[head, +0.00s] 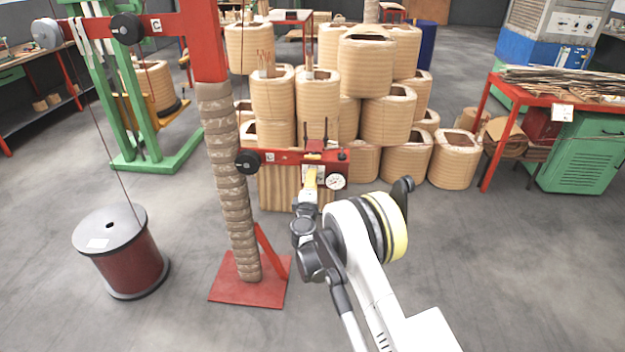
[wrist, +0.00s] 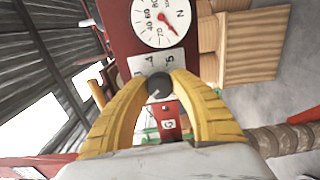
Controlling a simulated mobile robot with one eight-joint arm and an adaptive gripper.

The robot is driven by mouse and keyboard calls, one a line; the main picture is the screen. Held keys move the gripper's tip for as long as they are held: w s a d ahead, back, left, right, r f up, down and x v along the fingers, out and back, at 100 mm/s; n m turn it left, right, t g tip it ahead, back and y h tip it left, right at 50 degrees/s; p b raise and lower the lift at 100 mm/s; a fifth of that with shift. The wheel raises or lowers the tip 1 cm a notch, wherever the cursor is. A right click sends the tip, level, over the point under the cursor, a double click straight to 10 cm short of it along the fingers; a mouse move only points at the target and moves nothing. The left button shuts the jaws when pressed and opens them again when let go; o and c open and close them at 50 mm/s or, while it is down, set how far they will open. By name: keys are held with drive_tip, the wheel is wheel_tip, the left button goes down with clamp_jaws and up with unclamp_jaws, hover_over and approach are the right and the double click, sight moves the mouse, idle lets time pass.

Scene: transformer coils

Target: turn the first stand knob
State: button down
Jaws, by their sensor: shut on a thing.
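The red stand (head: 250,284) has a wrapped post and a red crossbar. The crossbar bears a white dial gauge (head: 336,181) and a black round knob (head: 247,161) at its left end. My gripper (head: 309,182) is at the front of the crossbar, between that black knob and the gauge. In the wrist view the yellow fingers of my gripper (wrist: 159,80) are shut on a small dark knob (wrist: 158,91). This knob sits by a pale numbered plate (wrist: 160,62), next to the gauge (wrist: 160,20). In the head view my gripper hides the held knob.
Stacked tan coils (head: 385,118) stand close behind the crossbar. A dark red wire spool (head: 125,262) is on the floor at left. A green stand (head: 150,165) is behind it. A red table (head: 560,88) with strips is at right. The floor at front right is clear.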

drive_tip(key=m, duration=1.1)
drive_tip(key=shift+m, duration=0.4)
idle(0.3)
drive_tip(key=c, duration=1.4)
unclamp_jaws()
drive_tip(key=shift+o, duration=0.2)
drive_tip(key=s, duration=1.2)
drive_tip(key=shift+a, duration=0.2)
